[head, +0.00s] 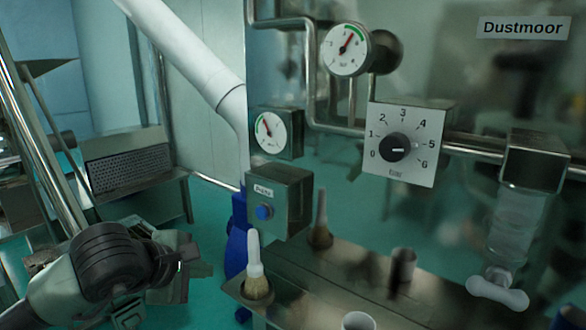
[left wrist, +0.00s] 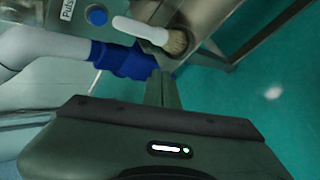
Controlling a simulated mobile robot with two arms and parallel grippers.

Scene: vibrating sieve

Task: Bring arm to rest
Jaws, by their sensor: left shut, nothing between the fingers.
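My left arm comes in at the lower left of the head view, and its gripper (head: 205,269) is beside the brush end of the steel shelf (head: 330,297), apart from it. In the left wrist view the gripper (left wrist: 161,76) has its fingers together with nothing between them. A white-handled brush (head: 256,272) stands in the near end of the shelf, a little right of the gripper. The brush (left wrist: 150,33) also shows beyond the fingertips in the wrist view. My right gripper is in neither view.
A box with a blue button (head: 264,212) hangs above the brush. A blue sleeve (head: 237,238) on a white pipe is close to the gripper's right. Two gauges (head: 346,50) and a dial (head: 398,147) are on the panel. Green floor (left wrist: 265,90) is open at the wrist view's right.

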